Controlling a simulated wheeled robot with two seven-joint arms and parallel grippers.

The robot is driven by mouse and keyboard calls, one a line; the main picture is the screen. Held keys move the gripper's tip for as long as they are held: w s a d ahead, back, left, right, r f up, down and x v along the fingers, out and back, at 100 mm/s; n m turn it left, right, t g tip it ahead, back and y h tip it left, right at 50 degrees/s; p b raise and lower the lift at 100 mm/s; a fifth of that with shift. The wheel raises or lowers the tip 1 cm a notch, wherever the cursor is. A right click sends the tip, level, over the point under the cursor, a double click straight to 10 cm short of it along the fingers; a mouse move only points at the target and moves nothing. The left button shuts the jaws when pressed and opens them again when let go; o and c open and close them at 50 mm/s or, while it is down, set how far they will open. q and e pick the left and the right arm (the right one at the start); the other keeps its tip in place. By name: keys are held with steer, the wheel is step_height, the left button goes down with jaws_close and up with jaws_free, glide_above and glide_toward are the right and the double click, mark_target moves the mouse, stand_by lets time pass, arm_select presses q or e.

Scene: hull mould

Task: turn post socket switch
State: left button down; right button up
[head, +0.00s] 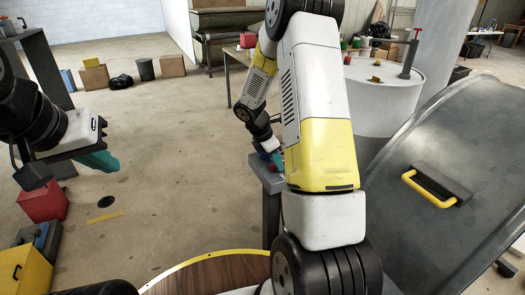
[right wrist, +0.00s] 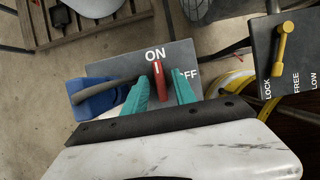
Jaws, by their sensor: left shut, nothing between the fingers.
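In the right wrist view a red switch lever (right wrist: 158,82) stands on a dark grey plate (right wrist: 112,68) marked ON and, partly hidden, OFF. The lever's upper end points at ON. My right gripper (right wrist: 161,90) has its teal fingers on either side of the lever, with narrow gaps. In the head view the grey post (head: 270,182) is beside my right arm, which hides much of it; the right gripper (head: 264,157) shows only as a small piece at its top. My left gripper (head: 98,160) is shut and empty at the left, away from the post.
A blue plug-like part (right wrist: 93,98) with a grey cable sits left of the lever. A panel (right wrist: 290,50) with a yellow lever, marked LOCK, FREE, LOW, is at the right. A large grey lid (head: 440,170) with a yellow handle and a white drum (head: 380,95) are right of my arm.

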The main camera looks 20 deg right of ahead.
jaws_close()
steer(key=shift+w+m, duration=0.1)
steer(key=shift+m, duration=0.3)
steer(key=m+g, duration=0.1)
steer(key=m, duration=0.2)
steer(key=shift+w, duration=0.1)
steer(key=m+g, duration=0.1)
steer(key=m, duration=0.2)
steer(key=shift+m+g+y, duration=0.3)
steer(key=shift+g+y, duration=0.1)
steer(key=m, duration=0.2)
steer(key=m+g+y, duration=0.1)
steer(key=m, duration=0.2)
steer(key=shift+w+d+m, duration=0.15)
steer(key=shift+m, duration=0.15)
steer(key=m+g+y, duration=0.1)
steer(key=m+y, duration=0.1)
steer(key=m, duration=0.2)
steer(key=shift+d+m, duration=0.1)
steer(key=shift+m, duration=0.3)
steer(key=shift+r, duration=0.1)
